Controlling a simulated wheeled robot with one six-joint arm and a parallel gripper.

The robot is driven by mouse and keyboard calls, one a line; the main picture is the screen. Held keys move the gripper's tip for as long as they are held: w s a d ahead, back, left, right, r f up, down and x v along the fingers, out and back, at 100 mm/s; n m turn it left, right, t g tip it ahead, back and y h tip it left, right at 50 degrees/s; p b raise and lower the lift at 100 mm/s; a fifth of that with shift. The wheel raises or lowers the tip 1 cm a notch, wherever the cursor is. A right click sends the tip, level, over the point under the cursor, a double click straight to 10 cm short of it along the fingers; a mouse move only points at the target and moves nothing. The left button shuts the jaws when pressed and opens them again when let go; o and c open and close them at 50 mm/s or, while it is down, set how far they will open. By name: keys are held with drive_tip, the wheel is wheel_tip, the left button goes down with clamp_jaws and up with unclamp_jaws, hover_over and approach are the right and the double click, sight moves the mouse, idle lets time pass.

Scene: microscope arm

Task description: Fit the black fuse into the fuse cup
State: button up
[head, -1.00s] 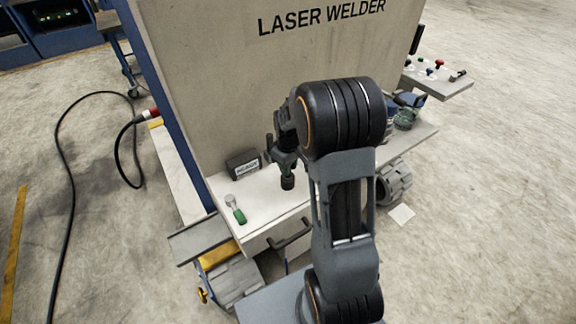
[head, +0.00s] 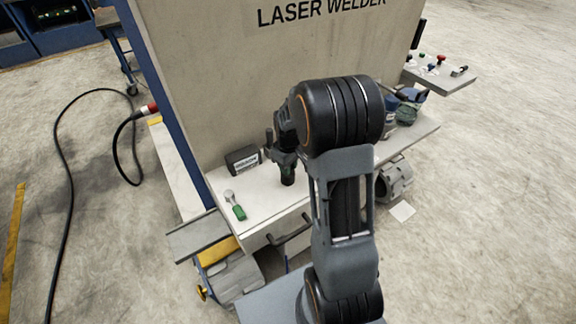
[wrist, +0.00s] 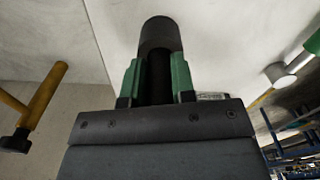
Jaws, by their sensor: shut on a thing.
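The black fuse (head: 288,177) is a dark cylinder pointing down from my gripper (head: 285,160) over the white shelf (head: 268,203) of the laser welder. In the wrist view, the fuse (wrist: 160,34) sticks out between the two green-padded fingers of my gripper (wrist: 156,78). The fingers are shut on it. I cannot tell whether the fuse's lower end touches the shelf. I cannot make out the fuse cup in either view; my arm hides part of the shelf.
A black labelled box (head: 242,159) stands against the welder panel, left of the fuse. A green-handled tool with a pale head (head: 236,206) lies on the shelf's left. Several items (head: 405,107) sit right of my arm. The shelf between tool and fuse is clear.

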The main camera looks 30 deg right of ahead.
drive_tip(key=shift+f+b, duration=0.3)
drive_tip(key=shift+f, duration=0.2)
drive_tip(key=o, duration=1)
wheel_tip(320, 180, up, 14)
drive_tip(key=shift+f, duration=0.1)
